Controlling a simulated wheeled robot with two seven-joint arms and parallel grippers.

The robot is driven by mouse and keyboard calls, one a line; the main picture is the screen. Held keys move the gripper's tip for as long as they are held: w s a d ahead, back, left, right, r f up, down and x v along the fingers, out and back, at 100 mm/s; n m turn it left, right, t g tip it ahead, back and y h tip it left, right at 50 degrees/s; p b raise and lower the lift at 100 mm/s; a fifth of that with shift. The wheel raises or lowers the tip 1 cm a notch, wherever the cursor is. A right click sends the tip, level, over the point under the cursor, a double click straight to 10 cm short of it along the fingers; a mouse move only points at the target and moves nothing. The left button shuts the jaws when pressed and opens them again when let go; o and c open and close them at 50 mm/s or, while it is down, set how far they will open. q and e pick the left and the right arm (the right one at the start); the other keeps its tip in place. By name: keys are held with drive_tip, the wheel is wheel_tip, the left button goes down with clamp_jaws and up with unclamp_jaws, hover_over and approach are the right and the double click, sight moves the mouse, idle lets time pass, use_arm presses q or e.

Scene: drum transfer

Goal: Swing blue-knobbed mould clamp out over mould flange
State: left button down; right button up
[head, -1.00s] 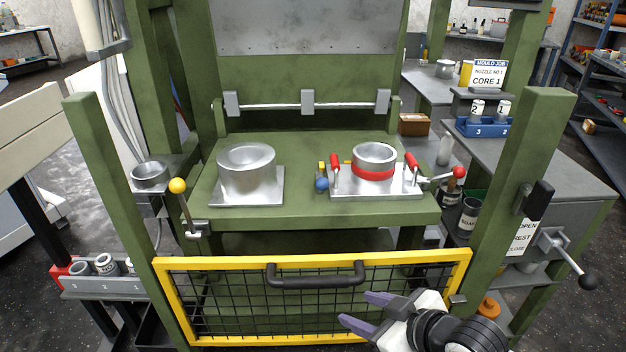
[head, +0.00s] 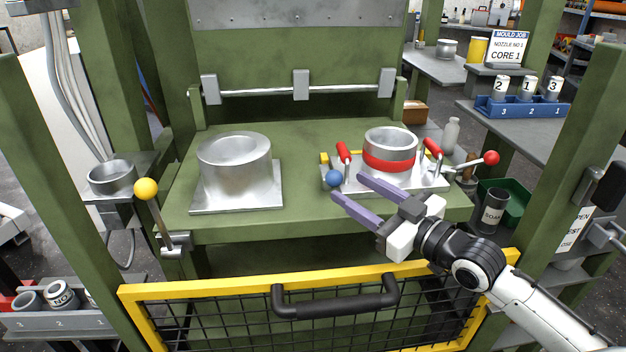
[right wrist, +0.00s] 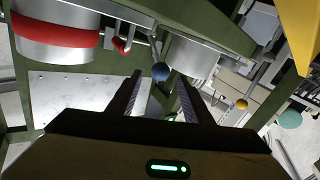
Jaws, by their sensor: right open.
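The blue knob (head: 333,178) sits at the front left corner of the right-hand mould's plate (head: 425,184). The silver mould (head: 389,141) stands on that plate with a red band around it. My right gripper (head: 347,187) is open and empty, its purple fingers reaching in from the front right, with the tips close to the blue knob. In the right wrist view the blue knob (right wrist: 160,72) shows between and just beyond the two fingertips (right wrist: 160,82). The clamp arm under the knob is mostly hidden. My left gripper is not in view.
Red handles (head: 343,152) stand beside the mould, and a red ball lever (head: 491,158) sticks out right. A larger silver cylinder (head: 234,160) stands left on the green bed. A yellow mesh guard (head: 190,288) with black handle is in front, below my arm. Green posts flank the bed.

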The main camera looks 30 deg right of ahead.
sight(330, 172)
drive_tip(key=w, duration=0.3)
drive_tip(key=w+a, duration=0.1)
drive_tip(key=w, duration=0.6)
drive_tip(key=shift+a+f, duration=0.15)
drive_tip(key=shift+a, duration=0.25)
clamp_jaws()
